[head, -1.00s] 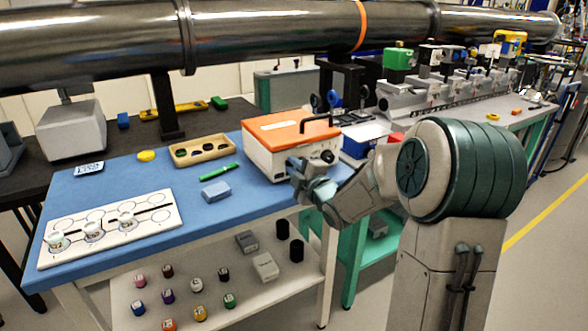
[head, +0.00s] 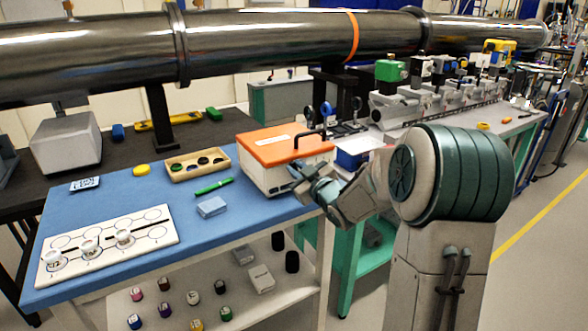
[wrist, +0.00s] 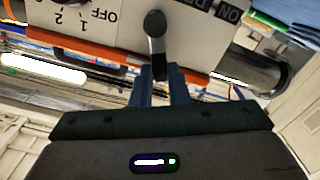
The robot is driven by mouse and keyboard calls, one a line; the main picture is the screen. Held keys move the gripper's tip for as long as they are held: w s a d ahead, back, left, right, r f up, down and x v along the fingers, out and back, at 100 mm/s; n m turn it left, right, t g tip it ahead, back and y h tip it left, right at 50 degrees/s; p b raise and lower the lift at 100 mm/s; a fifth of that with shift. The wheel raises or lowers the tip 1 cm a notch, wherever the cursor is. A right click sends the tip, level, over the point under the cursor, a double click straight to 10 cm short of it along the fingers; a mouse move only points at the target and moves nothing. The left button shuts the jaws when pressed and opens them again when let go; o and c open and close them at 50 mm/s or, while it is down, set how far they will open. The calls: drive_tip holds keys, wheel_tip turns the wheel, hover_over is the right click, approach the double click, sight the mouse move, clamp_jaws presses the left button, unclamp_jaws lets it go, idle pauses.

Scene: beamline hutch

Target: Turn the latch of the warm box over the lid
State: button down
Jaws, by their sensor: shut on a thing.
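The warm box (head: 262,178) is white with an orange lid (head: 272,148) and a black handle on top. It stands at the right end of the blue bench top. In the wrist view its front panel (wrist: 205,35) appears upside down, with "OFF" and "ON" markings. The latch (wrist: 156,35), a dark lever, is mounted on this panel and points toward the orange lid edge (wrist: 95,52). My gripper (wrist: 163,75) is shut on the latch's end, which is partly hidden between the blue fingers. In the head view my gripper (head: 303,178) is at the box's front, hiding the latch.
A green pen (head: 213,187), a light-blue block (head: 212,207) and a wooden tray (head: 172,168) lie left of the box. A white board (head: 150,250) with several vials is farther left. Several coloured bottles stand on the shelf (head: 175,322) below. Open floor lies at the right.

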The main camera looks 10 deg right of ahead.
drive_tip(key=shift+w+d+r+m+p, duration=0.15)
drive_tip(key=shift+d+m+p, duration=0.35)
drive_tip(key=shift+m, duration=0.55)
drive_tip(key=shift+w+d+m+p, duration=0.1)
drive_tip(key=shift+d+m+p, duration=0.35)
drive_tip(key=shift+m, duration=0.6)
drive_tip(key=c, duration=1.4)
unclamp_jaws()
drive_tip(key=v, duration=1.3)
drive_tip(key=shift+s, duration=0.35)
drive_tip(key=shift+d, duration=0.1)
